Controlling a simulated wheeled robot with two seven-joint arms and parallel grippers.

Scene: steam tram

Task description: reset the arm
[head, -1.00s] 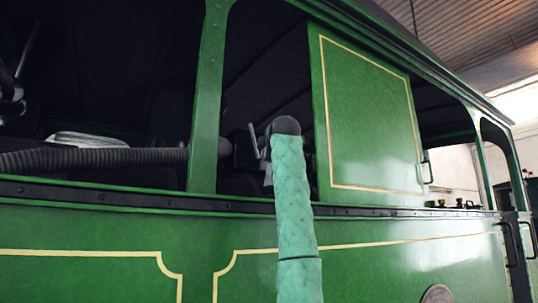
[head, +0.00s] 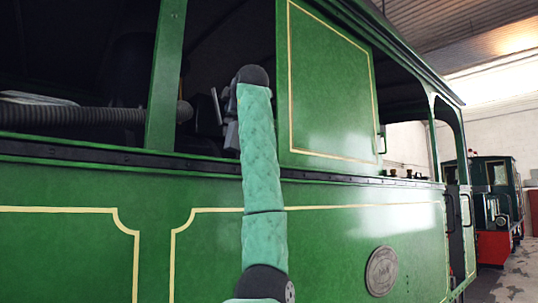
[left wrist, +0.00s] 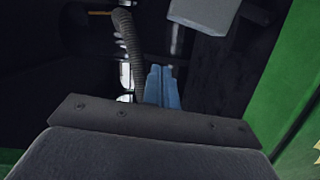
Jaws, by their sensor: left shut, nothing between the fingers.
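My left gripper shows in the left wrist view as two blue fingers (left wrist: 162,76) held together with nothing between them. A dark, wide, bolted part of my own wrist fills the bottom of that view. In the head view one of my arms, in a teal padded sleeve (head: 262,150), rises from the bottom middle to a dark joint in front of the cab opening. Grey wrist parts (head: 230,135) hang behind it at the opening; the fingertips are hard to make out there. My right gripper is not seen.
The green tram side (head: 330,235) stands close, with a closed panel (head: 330,90) right of the arm. A green post (head: 166,75) and a ribbed hose (head: 75,116) lie left of it. The hose (left wrist: 127,45) also shows in the left wrist view. Another engine (head: 495,205) stands far right.

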